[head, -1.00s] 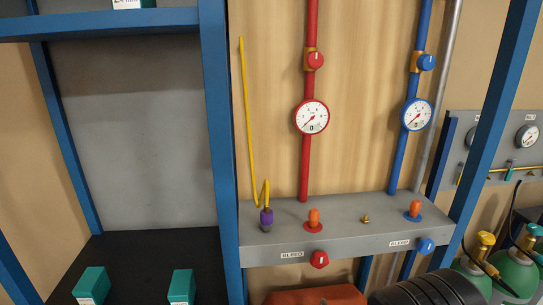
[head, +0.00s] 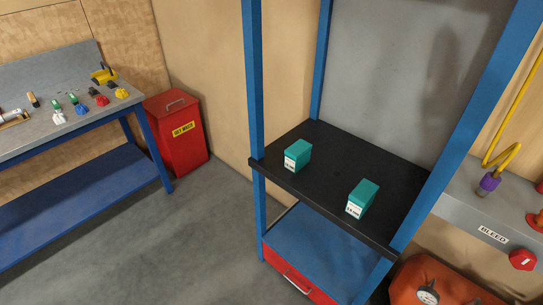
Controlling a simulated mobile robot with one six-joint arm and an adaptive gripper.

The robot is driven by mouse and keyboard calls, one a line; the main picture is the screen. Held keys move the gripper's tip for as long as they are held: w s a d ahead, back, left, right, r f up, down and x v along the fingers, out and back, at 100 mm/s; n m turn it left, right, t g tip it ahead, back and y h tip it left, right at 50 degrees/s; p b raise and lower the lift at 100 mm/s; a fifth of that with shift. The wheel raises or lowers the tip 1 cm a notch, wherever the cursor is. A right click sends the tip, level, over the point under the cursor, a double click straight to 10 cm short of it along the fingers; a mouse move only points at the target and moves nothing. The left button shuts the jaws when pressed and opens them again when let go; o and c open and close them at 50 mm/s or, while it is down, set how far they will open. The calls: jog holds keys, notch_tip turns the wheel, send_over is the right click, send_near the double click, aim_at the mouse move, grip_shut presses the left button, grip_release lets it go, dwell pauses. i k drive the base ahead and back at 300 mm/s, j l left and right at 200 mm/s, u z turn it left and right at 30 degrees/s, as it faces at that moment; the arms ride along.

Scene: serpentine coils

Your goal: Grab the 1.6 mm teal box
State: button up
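Two teal boxes stand apart on the black shelf (head: 335,161) of a blue-framed rack in the head view. The left teal box (head: 299,154) is near the shelf's left part. The right teal box (head: 364,197) is closer to the front edge. Each has a white label on its front, and the print is too small to read surely, so I cannot tell which is 1.6 mm. My gripper is not in view.
Blue rack posts (head: 255,120) flank the shelf. A red drawer (head: 297,283) is below. A red waste bin (head: 178,135) and a workbench (head: 60,132) with small items stand left. A grey bleed panel (head: 475,212) is right. The grey floor (head: 190,235) in front is clear.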

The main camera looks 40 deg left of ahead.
aim_at(298, 154)
jog(key=u, duration=1.3)
jog(key=i+j+z, duration=0.1)
jog(key=j+z, duration=0.1)
jog(key=j, duration=0.2)
jog(key=i+j+z, duration=0.3)
jog(key=i+z, duration=0.15)
jog(key=i, duration=0.15)
jog(key=i+j+z, duration=0.5)
jog(key=i+z, duration=0.15)
jog(key=i, duration=0.15)
